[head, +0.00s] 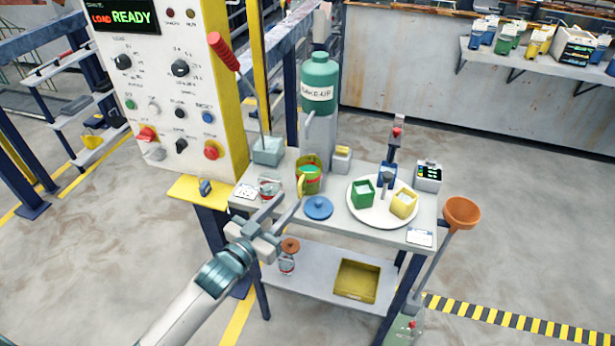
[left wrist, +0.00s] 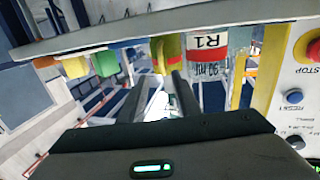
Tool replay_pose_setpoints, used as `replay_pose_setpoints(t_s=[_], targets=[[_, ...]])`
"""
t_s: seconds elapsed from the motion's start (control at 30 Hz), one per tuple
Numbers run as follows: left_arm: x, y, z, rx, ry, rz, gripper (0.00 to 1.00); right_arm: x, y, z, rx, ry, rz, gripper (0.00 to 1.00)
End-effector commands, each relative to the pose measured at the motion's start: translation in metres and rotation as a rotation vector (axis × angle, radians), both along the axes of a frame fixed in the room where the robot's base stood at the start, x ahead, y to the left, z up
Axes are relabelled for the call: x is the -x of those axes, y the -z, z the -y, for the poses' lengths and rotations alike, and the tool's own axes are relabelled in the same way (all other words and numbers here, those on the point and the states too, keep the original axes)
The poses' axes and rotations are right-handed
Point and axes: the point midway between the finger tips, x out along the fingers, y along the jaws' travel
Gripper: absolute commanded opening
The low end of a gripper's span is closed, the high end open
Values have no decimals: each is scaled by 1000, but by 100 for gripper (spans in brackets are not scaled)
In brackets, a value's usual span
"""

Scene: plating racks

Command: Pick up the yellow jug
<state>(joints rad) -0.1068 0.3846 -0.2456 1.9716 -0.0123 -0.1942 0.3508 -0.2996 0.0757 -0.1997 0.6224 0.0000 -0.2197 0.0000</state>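The yellow jug (head: 313,187) stands upright on the grey table, with green contents and some red on its side. Its yellow handle faces my left gripper. My left gripper (head: 287,203) is at the table's front edge, just in front and slightly left of the jug; its fingers are apart, with nothing visible between them. In the left wrist view, which is upside down, the jug (left wrist: 173,50) shows beyond the open fingers (left wrist: 160,92), beside a clear beaker marked R1 (left wrist: 208,58). I cannot tell whether a finger touches the handle. My right gripper is not in view.
The R1 beaker stands left of the jug (head: 267,188). A blue lid (head: 318,207) lies just right of my fingers. A white round plate (head: 375,213) carries green, blue and yellow containers. A control panel (head: 170,90) stands left; a green bottle (head: 319,80) stands behind.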

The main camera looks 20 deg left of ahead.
Motion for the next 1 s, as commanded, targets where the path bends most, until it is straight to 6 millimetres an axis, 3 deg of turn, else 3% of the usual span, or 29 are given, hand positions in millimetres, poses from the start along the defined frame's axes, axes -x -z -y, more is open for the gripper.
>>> replay_pose_setpoints(t_s=[0.53,1.0], targets=[[-9,0,2,-1,0,1,30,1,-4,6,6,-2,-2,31],[-53,5,11,-1,0,1,30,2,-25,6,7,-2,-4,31]])
